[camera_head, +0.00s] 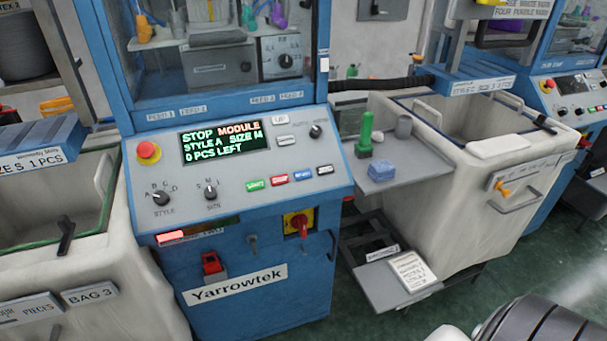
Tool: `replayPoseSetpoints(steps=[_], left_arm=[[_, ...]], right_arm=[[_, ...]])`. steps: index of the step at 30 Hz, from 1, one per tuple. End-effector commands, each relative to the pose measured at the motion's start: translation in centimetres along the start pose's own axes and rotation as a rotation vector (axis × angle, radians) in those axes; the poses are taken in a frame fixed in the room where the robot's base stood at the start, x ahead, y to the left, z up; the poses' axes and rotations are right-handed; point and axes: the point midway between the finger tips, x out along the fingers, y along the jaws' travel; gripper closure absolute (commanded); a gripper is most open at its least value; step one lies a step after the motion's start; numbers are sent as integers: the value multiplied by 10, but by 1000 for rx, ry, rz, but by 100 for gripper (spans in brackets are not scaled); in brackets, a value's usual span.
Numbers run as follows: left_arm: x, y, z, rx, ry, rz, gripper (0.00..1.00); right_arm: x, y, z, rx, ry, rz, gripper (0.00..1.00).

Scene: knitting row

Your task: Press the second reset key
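The blue knitting machine's sloping panel (240,165) faces me in the middle of the view. Its lit display (221,142) reads STOP MODULE, STYLE A, SIZE M, 0 PCS LEFT. Below it is a row of small keys: a green key (255,185), a red key (278,178), a blue key (302,173) and a white key (325,170). The blue key's lettering is too small to read surely as reset. A second machine's panel (575,88) shows at the right edge, its keys too small to tell apart.
A red emergency button (149,152) and two knobs sit left on the panel; a red-yellow switch (298,222) is below. Pale bins flank the machine.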

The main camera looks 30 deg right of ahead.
Motion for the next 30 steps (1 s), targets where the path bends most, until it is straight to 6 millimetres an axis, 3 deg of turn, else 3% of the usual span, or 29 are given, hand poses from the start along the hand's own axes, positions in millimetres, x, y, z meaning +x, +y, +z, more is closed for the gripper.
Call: replayPoseSetpoints(steps=[1,8,30], left_arm=[[0,0,0,0,0,0,22],[0,0,0,0,1,0,22],[0,0,0,-1,0,0,22]], right_arm=[[0,0,0,0,0,0,65],[0,0,0,0,0,0,100],[0,0,0,0,0,0,100]])
